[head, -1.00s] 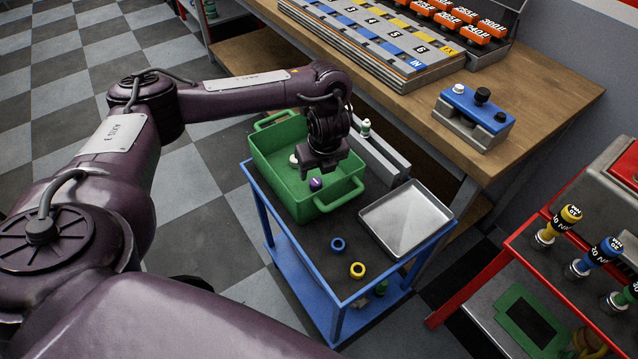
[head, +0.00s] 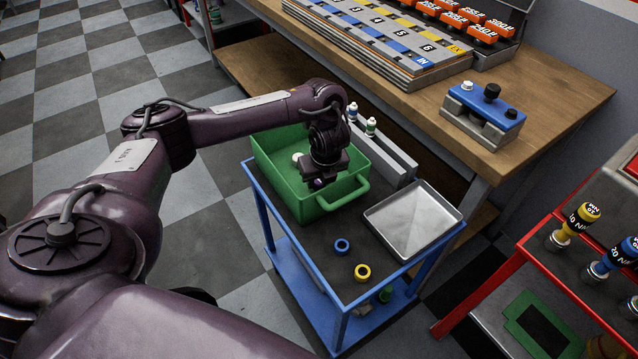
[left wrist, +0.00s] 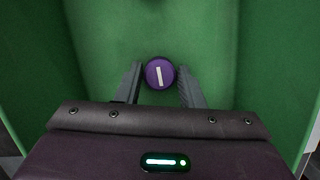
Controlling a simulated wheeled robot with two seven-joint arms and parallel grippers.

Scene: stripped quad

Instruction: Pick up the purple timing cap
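The purple timing cap (left wrist: 160,73) has a white bar on its top and lies in the green bin (left wrist: 205,30). In the left wrist view it sits between the two fingertips of my left gripper (left wrist: 159,84), with small gaps on both sides. In the head view my left gripper (head: 322,178) points down into the green bin (head: 330,203) and hides most of the cap (head: 318,183). The left gripper is open around the cap. My right gripper does not show.
A white cap (head: 297,157) lies in the bin. The bin walls stand close around my gripper. A wooden bench (head: 555,95) is behind.

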